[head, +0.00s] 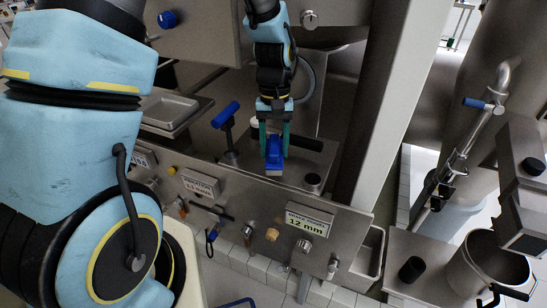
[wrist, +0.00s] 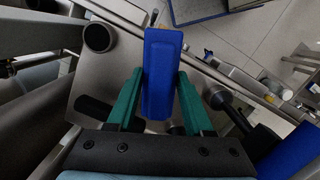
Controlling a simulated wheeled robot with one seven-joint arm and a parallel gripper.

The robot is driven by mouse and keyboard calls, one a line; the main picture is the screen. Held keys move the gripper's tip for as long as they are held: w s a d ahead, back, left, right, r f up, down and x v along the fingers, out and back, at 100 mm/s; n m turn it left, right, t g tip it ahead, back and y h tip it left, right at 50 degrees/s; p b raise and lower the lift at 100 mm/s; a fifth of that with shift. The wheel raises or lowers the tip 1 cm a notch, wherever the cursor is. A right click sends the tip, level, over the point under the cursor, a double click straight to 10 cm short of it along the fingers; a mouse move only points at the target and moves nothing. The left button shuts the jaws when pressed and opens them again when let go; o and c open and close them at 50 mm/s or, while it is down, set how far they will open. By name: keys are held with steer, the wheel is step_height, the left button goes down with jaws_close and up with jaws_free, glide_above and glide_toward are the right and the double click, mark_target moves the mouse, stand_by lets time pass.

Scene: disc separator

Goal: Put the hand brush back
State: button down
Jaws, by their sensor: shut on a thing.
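My gripper (head: 274,135) has its two green fingers shut on the blue hand brush (head: 274,157), over the steel top of the machine. In the wrist view the brush (wrist: 162,75) lies between the green fingers (wrist: 160,100), its long blue body pointing away from the palm. I cannot tell from the frames whether the brush touches the steel top.
A blue T-handle (head: 226,115) stands left of my gripper. A dark bar (head: 305,143) and a black round knob (head: 313,180) are on the steel top to the right. The front panel (head: 290,225) has labels and knobs. A steel bucket (head: 485,268) stands at lower right.

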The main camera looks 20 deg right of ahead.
mark_target(275, 139)
steer(key=shift+f+p, duration=0.4)
steer(key=shift+f, duration=1.8)
steer(key=shift+c, duration=1.4)
jaws_free()
steer(key=r, duration=0.4)
steer(key=w+r+b, duration=0.1)
steer(key=r, duration=0.3)
steer(key=r+b, duration=0.1)
steer(key=r, duration=0.3)
steer(key=shift+w+d, duration=0.3)
steer(key=shift+w, duration=0.1)
steer(key=shift+s+f, duration=0.1)
steer(key=shift+s, duration=0.05)
